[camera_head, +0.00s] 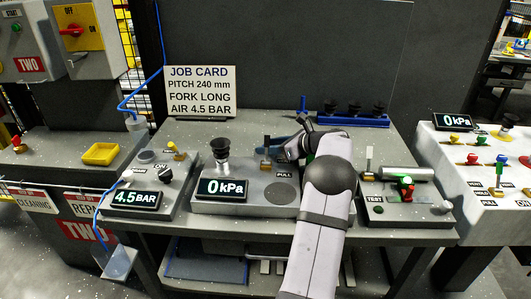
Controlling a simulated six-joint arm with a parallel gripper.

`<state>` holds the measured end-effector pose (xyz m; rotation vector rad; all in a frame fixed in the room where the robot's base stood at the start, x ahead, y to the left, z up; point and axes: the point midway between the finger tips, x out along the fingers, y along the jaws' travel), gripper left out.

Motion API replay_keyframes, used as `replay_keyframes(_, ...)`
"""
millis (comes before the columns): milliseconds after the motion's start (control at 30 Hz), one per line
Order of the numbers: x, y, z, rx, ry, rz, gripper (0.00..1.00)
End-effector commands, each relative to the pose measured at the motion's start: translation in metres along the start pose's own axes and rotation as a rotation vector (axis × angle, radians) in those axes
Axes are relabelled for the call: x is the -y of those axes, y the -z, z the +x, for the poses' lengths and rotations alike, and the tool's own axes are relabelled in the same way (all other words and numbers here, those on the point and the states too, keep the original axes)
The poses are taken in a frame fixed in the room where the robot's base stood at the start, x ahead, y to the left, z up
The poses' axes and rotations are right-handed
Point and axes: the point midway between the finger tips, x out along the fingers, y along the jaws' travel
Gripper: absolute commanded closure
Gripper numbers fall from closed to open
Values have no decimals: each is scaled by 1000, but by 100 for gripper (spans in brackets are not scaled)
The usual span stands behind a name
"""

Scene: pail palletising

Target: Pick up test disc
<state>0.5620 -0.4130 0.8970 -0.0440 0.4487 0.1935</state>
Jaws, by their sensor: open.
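A flat dark grey disc (283,193), which looks like the test disc, lies on the top of the central grey unit (238,207), just right of the 0 kPa display. My gripper (288,150) is over the back right of this unit, behind the disc and beside a small post with a dark block (266,160). The gripper is open, with nothing seen in it. Its fingertips are small and partly hidden by my own arm, which reaches in from the bottom and passes right of the disc.
A black suction cup (221,155) stands on the central unit. A blue rack (352,121) with several black cups is at the back right. A 4.5 bar panel (138,200) stands left, a TEST unit (405,208) right. A job card (200,91) stands at the back.

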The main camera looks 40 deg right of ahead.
Motion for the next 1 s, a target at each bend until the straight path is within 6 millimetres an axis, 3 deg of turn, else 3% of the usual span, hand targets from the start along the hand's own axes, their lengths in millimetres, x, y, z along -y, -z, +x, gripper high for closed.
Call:
replay_keyframes(200, 0, 0, 0, 0, 1, 0, 59)
replay_keyframes(400, 0, 0, 0, 0, 1, 0, 100)
replay_keyframes(767, 0, -1, 0, 1, 1, -1, 100)
replay_keyframes(1000, 1, -20, -9, 1, 3, -4, 100)
